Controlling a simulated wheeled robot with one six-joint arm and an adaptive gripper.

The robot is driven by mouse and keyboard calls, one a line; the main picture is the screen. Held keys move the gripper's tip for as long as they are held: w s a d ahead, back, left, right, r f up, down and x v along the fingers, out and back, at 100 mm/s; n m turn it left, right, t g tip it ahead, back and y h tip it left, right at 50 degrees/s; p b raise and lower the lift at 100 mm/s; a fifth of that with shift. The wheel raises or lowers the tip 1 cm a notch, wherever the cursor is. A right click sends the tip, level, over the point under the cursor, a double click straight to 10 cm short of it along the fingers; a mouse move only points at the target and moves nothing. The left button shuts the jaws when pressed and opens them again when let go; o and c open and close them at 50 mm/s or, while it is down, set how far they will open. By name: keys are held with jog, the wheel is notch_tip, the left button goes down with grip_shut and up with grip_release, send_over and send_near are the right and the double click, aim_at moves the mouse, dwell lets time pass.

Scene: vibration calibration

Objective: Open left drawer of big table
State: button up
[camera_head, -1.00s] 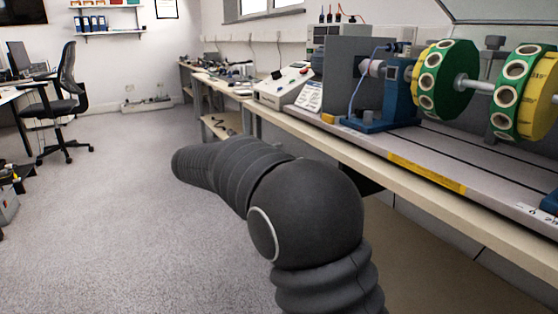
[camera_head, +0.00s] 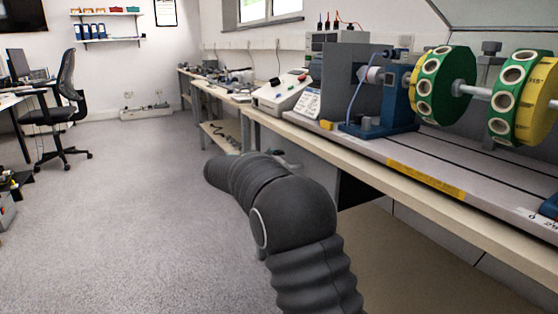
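The big table (camera_head: 358,166) runs along the right side and carries a vibration rig with green and yellow discs (camera_head: 440,85). Under its top, a dark drawer-like front (camera_head: 357,190) shows just right of my arm; a paler panel (camera_head: 430,236) lies farther right. I cannot make out a handle or whether any drawer is open. My arm, in a dark ribbed cover, rises from the bottom and bends left in front of the table. My gripper does not show; the arm's far end points away.
A control box (camera_head: 283,92) stands on the table's far left part. A lower bench (camera_head: 215,90) continues behind it. An office chair (camera_head: 60,110) and a desk stand at the left. The carpet (camera_head: 130,200) between them is clear.

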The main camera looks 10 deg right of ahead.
jog(key=shift+x, duration=1.1)
grip_shut()
